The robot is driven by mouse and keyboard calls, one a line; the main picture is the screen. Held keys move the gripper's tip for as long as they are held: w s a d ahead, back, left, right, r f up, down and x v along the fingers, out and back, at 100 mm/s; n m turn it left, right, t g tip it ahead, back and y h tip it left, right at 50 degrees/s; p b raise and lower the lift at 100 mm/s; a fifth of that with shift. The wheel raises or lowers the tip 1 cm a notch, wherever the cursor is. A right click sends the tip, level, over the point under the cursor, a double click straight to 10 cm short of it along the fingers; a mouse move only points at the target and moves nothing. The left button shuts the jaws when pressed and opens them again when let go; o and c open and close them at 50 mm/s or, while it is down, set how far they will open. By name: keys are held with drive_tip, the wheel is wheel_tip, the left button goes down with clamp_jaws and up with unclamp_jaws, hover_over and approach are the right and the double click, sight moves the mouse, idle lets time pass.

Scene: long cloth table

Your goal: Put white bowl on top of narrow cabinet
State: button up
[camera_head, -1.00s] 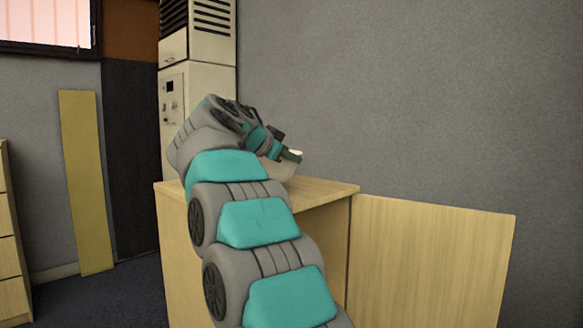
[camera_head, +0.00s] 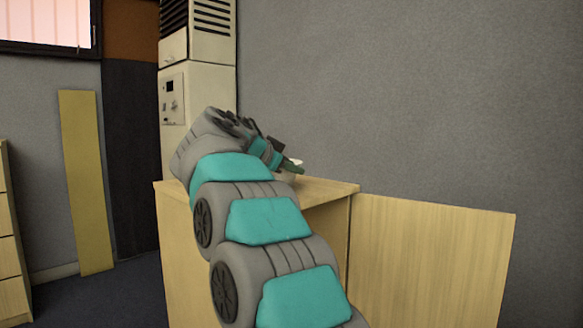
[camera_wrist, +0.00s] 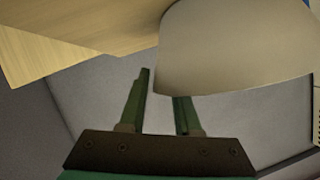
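The white bowl (camera_wrist: 235,50) fills the upper right of the wrist view, close to my fingers. In the head view only a small part of it (camera_head: 289,178) shows below my gripper (camera_head: 292,166), over the top of the narrow cabinet (camera_head: 325,191). In the wrist view my gripper (camera_wrist: 164,92) has its two green fingers apart. The left finger stands clear beside the bowl's edge; the right fingertip is hidden behind the bowl. The cabinet's wood top (camera_wrist: 90,35) shows at the upper left there. Whether the bowl's base touches the top is hidden.
A lower wood panel (camera_head: 430,255) stands right of the cabinet, near the grey wall (camera_head: 420,90). A tall white air unit (camera_head: 198,80) is behind my arm. A yellow board (camera_head: 86,180) leans at left, with drawers (camera_head: 10,250) at the edge.

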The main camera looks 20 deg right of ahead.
drive_tip(key=shift+r, duration=0.1)
drive_tip(key=b+v, duration=0.1)
drive_tip(key=v, duration=1.1)
